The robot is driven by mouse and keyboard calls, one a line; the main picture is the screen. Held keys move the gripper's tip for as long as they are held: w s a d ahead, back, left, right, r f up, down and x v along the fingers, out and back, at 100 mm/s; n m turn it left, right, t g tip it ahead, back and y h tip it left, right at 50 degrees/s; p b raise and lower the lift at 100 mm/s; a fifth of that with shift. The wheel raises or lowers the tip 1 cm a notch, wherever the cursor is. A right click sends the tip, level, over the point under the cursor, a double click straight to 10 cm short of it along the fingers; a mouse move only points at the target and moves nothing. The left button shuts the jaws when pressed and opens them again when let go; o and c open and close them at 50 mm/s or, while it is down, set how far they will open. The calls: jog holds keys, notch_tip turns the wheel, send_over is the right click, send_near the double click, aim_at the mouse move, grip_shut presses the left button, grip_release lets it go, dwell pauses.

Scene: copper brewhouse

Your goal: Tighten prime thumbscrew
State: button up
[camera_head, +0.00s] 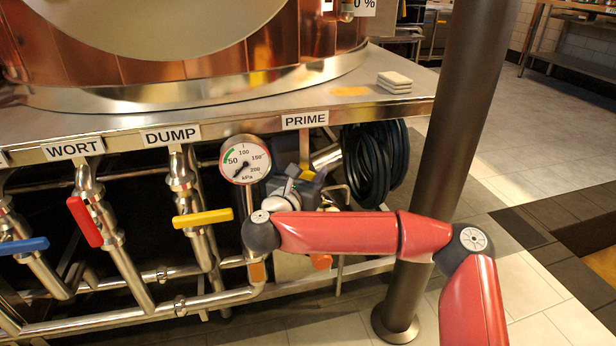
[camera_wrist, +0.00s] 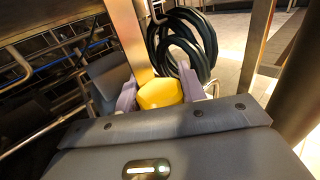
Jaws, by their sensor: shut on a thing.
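The PRIME label (camera_head: 304,120) is on the bench edge in the head view. Below it my gripper (camera_head: 302,180) reaches in under the bench, and my arm partly hides it. A small yellow part, the prime thumbscrew (camera_head: 307,173), shows at its fingers. In the wrist view the yellow thumbscrew (camera_wrist: 160,95) sits between the two pale fingers of my gripper (camera_wrist: 158,92), which are shut on it from both sides. The thumbscrew's thread and seat are hidden.
A pressure gauge (camera_head: 245,160) stands just left of my gripper. A coiled dark hose (camera_head: 374,165) hangs right of it. A red handle (camera_head: 84,221) and yellow handle (camera_head: 203,218) stick out at left. A dark post (camera_head: 448,150) stands close behind my arm.

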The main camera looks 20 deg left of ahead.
jog(key=shift+m+h+b, duration=0.3)
jog(key=shift+m+h, duration=0.2)
jog(key=shift+h, duration=0.2)
jog(key=shift+d+h, duration=0.1)
jog(key=shift+h, duration=0.2)
jog(key=o, duration=1)
jog(key=shift+c, duration=0.2)
